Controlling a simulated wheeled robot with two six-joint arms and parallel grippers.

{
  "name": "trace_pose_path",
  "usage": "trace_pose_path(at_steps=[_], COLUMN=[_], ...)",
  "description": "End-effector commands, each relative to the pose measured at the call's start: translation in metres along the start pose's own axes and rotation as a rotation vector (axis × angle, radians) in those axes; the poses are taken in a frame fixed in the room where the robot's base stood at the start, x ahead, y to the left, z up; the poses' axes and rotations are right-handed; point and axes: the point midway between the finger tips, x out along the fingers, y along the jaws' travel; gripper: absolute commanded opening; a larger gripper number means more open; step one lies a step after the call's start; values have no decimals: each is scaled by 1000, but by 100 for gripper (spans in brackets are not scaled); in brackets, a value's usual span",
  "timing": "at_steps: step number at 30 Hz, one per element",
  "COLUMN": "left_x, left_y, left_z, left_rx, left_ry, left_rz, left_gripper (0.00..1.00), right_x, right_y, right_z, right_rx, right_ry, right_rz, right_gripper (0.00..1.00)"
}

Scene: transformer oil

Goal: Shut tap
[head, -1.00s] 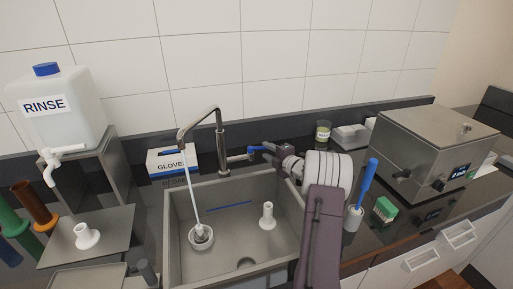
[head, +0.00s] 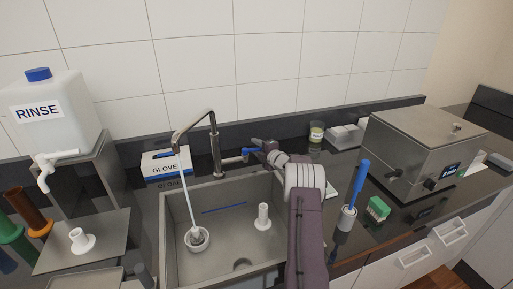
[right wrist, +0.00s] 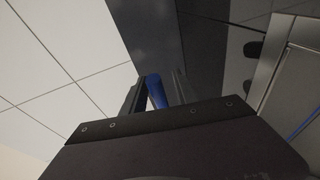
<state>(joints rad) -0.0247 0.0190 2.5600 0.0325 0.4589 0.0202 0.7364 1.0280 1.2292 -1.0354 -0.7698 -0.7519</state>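The metal tap (head: 214,145) stands behind the sink, its spout bent over the basin. A pale stream of water (head: 186,180) runs from the spout into a white cup-like piece (head: 198,238) on the sink floor. The tap's blue lever (head: 249,152) sticks out to the right of the tap body. My right gripper (head: 259,148) is at this lever, reaching in from the right. In the right wrist view the blue lever (right wrist: 157,92) shows between the two fingers, which stand apart, nearer the left one; contact is unclear. My left gripper is not in view.
The sink (head: 180,262) also holds a white flanged piece (head: 263,217). A glove box (head: 166,166) stands left of the tap. The rinse bottle (head: 48,110) is at far left. A blue-handled brush in a holder (head: 347,218) and a steel bath (head: 425,145) are to the right.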

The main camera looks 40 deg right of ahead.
Motion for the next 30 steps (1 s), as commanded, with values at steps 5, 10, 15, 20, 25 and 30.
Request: trace_pose_path(at_steps=[5,10,15,20,25,30], left_x=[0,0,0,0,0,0], left_y=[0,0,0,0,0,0], left_z=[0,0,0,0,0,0], left_rx=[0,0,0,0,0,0], left_ry=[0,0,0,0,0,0], left_rz=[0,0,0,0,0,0], left_gripper=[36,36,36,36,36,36], right_x=[0,0,0,0,0,0], right_y=[0,0,0,0,0,-1], right_z=[0,0,0,0,0,0], right_rx=[0,0,0,0,0,0], right_ry=[0,0,0,1,1,1], right_rz=[0,0,0,0,-1,-1], right_gripper=[13,0,0,0,0,0])
